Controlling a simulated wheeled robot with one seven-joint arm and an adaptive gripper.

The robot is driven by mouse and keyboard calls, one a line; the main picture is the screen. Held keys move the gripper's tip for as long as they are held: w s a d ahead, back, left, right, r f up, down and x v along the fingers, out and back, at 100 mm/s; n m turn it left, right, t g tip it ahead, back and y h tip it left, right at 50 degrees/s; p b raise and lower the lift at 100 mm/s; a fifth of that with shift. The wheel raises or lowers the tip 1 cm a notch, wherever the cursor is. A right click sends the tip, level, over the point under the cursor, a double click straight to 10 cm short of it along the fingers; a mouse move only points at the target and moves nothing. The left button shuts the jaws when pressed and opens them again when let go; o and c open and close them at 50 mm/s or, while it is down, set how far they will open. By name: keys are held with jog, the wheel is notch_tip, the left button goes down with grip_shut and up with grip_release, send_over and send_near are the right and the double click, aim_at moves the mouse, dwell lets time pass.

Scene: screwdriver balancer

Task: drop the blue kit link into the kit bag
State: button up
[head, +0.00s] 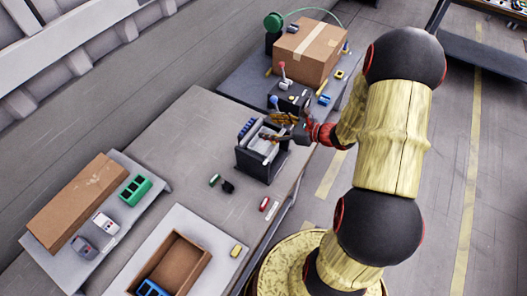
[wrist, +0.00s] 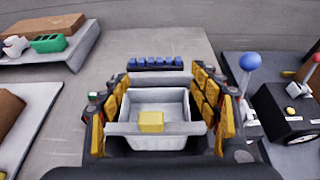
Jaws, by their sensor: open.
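My gripper (head: 276,128) is open above a pale, open-topped container (head: 252,145) in a dark frame at the table's right edge. In the wrist view, its yellow-padded fingers (wrist: 163,105) stand on either side of this container (wrist: 126,104), which may be the kit bag. A yellow block (wrist: 151,121) shows between the fingers, at the container; whether it touches the bottom is unclear. A row of small blue pieces (wrist: 155,62) lies just behind the container, also in the head view (head: 248,128). I cannot tell whether one is the blue kit link. No blue piece shows between the fingers.
A dark box with a blue-knobbed lever (wrist: 250,62) stands right of the gripper. A large cardboard box (head: 309,52) is behind. A brown tray (head: 190,262) with blue pieces (head: 152,288) is at front. Small red and green parts lie on the table; its middle is mostly clear.

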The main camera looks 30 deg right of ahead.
jog(key=v, duration=1.2)
jog(key=shift+r, duration=0.1)
jog(key=s+a+f+n+g, duration=0.2)
jog(key=s+a+n+g, duration=0.45)
jog(key=s+n, duration=0.4)
jog(key=s+a+r+n+h, duration=0.2)
jog(key=a+r+n+h, duration=0.2)
jog(key=r+n, duration=0.5)
jog(key=s+a+r+n+h+b, duration=0.1)
jog(key=s+a+r+n+h, duration=0.2)
jog(key=a+r+n, duration=0.4)
notch_tip(320, 180, up, 4)
jog(key=shift+a+r+n+t+h, duration=0.15)
jog(key=shift+a+n+t+h, duration=0.25)
jog(key=shift+n, duration=0.85)
